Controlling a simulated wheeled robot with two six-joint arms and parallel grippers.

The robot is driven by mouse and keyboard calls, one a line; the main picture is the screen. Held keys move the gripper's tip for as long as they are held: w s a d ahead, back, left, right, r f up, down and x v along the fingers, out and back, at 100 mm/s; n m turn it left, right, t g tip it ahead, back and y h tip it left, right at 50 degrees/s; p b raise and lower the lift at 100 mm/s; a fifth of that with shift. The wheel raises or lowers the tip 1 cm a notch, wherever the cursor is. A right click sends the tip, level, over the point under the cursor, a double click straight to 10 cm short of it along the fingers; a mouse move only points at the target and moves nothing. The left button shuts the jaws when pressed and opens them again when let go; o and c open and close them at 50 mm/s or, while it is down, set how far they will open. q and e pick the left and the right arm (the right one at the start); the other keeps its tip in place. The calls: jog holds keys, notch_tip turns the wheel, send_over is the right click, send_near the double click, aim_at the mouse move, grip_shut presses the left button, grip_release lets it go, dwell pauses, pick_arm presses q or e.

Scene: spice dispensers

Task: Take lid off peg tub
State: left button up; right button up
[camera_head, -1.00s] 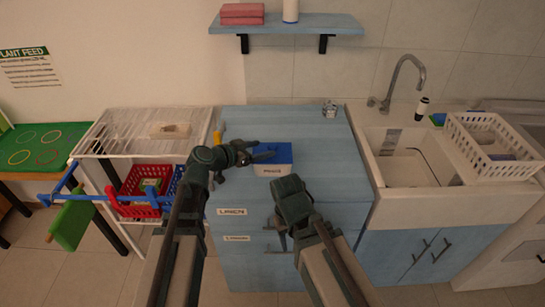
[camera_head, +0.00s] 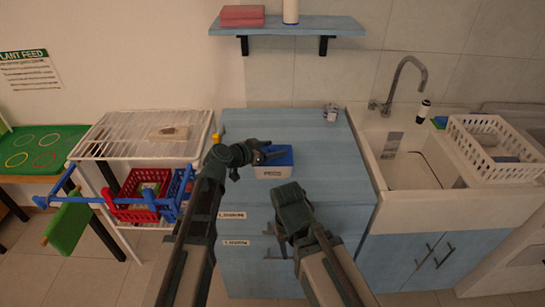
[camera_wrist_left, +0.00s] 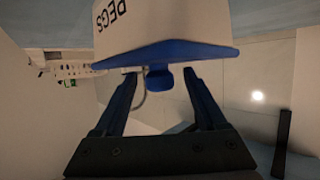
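The peg tub (camera_head: 273,173) is a white box marked PEGS on the blue cabinet top, with its blue lid (camera_head: 283,153) on. My left gripper (camera_head: 266,154) is at the lid's left side in the head view. In the left wrist view the tub (camera_wrist_left: 165,22) appears upside down, and my left gripper (camera_wrist_left: 160,76) is open, its fingers on either side of the lid's blue knob (camera_wrist_left: 159,79). A gap shows between knob and fingers. My right gripper (camera_head: 275,238) hangs low in front of the cabinet; its fingers are too unclear to judge.
The blue cabinet top (camera_head: 315,135) has free room right of the tub. A white rack (camera_head: 130,145) with a red basket (camera_head: 140,190) stands left. The sink (camera_head: 415,170) and a white crate (camera_head: 490,165) are right. A shelf (camera_head: 340,25) hangs above.

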pick_arm(q)
grip_shut()
dwell(0.3)
